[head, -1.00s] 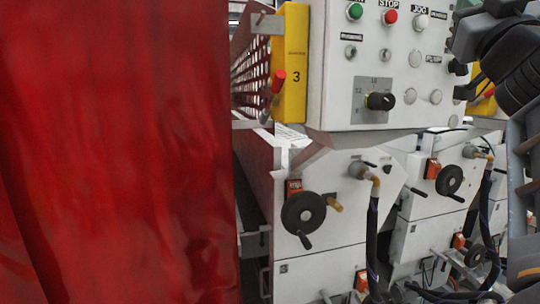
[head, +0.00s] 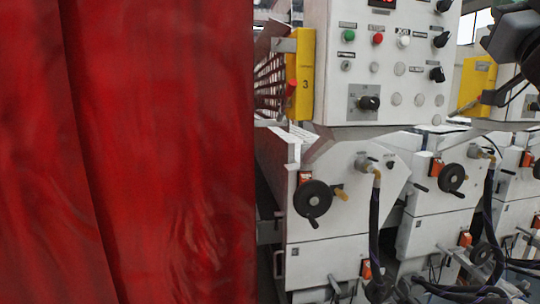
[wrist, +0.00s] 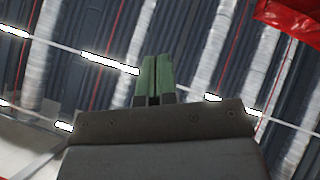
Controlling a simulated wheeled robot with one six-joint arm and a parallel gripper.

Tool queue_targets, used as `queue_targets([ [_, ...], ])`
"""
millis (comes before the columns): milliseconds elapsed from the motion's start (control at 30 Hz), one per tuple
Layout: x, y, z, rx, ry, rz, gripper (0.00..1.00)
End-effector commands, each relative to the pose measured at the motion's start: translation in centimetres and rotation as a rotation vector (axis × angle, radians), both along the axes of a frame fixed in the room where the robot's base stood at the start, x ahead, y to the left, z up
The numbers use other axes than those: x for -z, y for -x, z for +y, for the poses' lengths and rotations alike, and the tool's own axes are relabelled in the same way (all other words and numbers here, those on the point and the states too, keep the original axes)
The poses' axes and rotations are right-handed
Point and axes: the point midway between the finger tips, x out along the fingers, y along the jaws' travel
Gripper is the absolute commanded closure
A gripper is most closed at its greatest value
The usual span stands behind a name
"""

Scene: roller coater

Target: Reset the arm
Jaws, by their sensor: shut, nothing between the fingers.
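My gripper (wrist: 154,82) shows in the wrist view with its two green fingers side by side, shut and empty, pointing up toward the ceiling. Part of my dark arm (head: 515,45) shows at the upper right edge of the head view; the gripper itself cannot be made out there. The arm is in front of the machine's right side in the picture, and I cannot tell how far apart they are.
A red curtain (head: 150,150) fills the left of the head view. A white control panel (head: 385,70) with buttons and knobs hangs beside a yellow box (head: 304,75). Below are white machine units with a black handwheel (head: 312,200) and hoses (head: 375,220).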

Motion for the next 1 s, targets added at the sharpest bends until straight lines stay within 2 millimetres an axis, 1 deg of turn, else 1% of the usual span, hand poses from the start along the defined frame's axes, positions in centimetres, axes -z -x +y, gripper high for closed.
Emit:
queue_targets([
  [67, 0.2, -0.3, 0.3, -0.037, -0.024, 0.011, 1.00],
  [167, 1.2, -1.0, 0.2, -0.082, -0.066, 0.046, 1.00],
  [267, 3.1, -2.2, -0.3, -0.126, -0.125, 0.111, 1.00],
  [367, 5.9, -3.8, -1.0, -0.165, -0.202, 0.202, 1.00],
  [467, 9.9, -5.4, -1.4, -0.205, -0.299, 0.327, 1.00],
  [567, 15.5, -7.3, -1.0, -0.249, -0.420, 0.495, 1.00],
  [600, 18.2, -7.9, -0.5, -0.266, -0.476, 0.576, 1.00],
  [633, 20.5, -8.3, -0.1, -0.275, -0.521, 0.643, 1.00],
  [667, 22.8, -8.7, 0.5, -0.283, -0.564, 0.712, 1.00],
  [700, 26.0, -8.9, 1.4, -0.287, -0.620, 0.804, 1.00],
  [733, 28.3, -8.9, 2.1, -0.285, -0.660, 0.874, 1.00],
  [767, 30.6, -8.8, 2.9, -0.280, -0.697, 0.942, 1.00],
  [800, 33.7, -8.5, 3.9, -0.269, -0.740, 1.035, 1.00],
  [867, 38.2, -7.7, 5.5, -0.239, -0.794, 1.172, 1.00],
  [900, 41.0, -6.8, 6.6, -0.212, -0.820, 1.260, 1.00],
  [967, 45.1, -5.3, 8.1, -0.162, -0.842, 1.389, 1.00],
  [1000, 47.6, -4.1, 9.1, -0.123, -0.842, 1.470, 1.00],
])
